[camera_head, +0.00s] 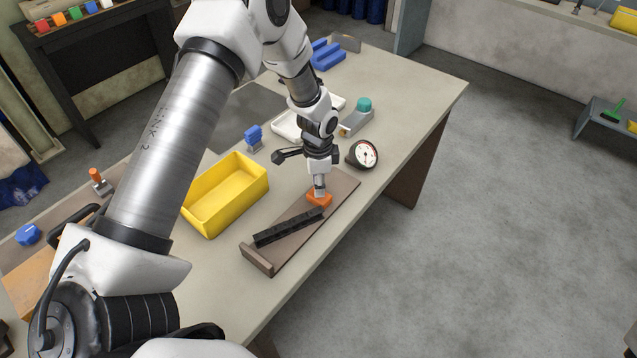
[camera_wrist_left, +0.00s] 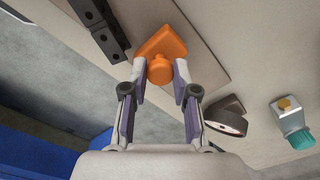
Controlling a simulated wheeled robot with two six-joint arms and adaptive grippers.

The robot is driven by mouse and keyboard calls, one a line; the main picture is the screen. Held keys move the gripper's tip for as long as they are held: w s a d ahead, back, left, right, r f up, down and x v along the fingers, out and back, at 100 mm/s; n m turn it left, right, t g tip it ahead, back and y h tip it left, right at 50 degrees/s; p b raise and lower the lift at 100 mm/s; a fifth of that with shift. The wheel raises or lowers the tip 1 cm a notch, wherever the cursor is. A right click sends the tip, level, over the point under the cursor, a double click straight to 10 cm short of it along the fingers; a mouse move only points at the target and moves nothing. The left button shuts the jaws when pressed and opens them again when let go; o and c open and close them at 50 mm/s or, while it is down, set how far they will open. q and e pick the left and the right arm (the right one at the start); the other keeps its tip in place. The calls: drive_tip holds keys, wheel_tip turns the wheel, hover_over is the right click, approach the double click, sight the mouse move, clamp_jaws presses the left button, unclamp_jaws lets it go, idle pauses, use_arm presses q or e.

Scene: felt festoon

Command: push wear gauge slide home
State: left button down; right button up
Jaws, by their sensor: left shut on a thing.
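The wear gauge has a brown base plate (camera_head: 286,250) lying on the table, with a black rail (camera_head: 288,228) along it. The orange slide (camera_head: 320,200) sits on the plate at the far end of the rail. In the left wrist view the orange slide (camera_wrist_left: 168,42) has a round knob (camera_wrist_left: 160,70), and the black rail (camera_wrist_left: 98,28) is beside it at upper left. A gap between slide and rail is hard to judge. My left gripper (camera_wrist_left: 160,72) is shut on the slide's knob, from above. My right gripper is not in view.
A yellow bin (camera_head: 226,196) stands left of the plate. A round dial gauge (camera_head: 364,155) stands beyond its far end. A teal-topped grey object (camera_head: 358,116), a white tray (camera_head: 288,126) and a blue piece (camera_head: 253,136) stand farther back. The table's right edge runs close to the plate.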

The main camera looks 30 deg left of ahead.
use_arm(q)
drive_tip(key=shift+s+f, duration=0.15)
drive_tip(key=shift+f, duration=0.05)
drive_tip(key=c, duration=0.9)
unclamp_jaws()
drive_tip(key=shift+s, duration=0.1)
drive_tip(key=shift+r, duration=0.2)
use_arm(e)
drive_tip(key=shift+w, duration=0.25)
use_arm(q)
drive_tip(key=shift+d, duration=0.1)
drive_tip(key=shift+r, duration=0.1)
wheel_tip(320, 180, up, 12)
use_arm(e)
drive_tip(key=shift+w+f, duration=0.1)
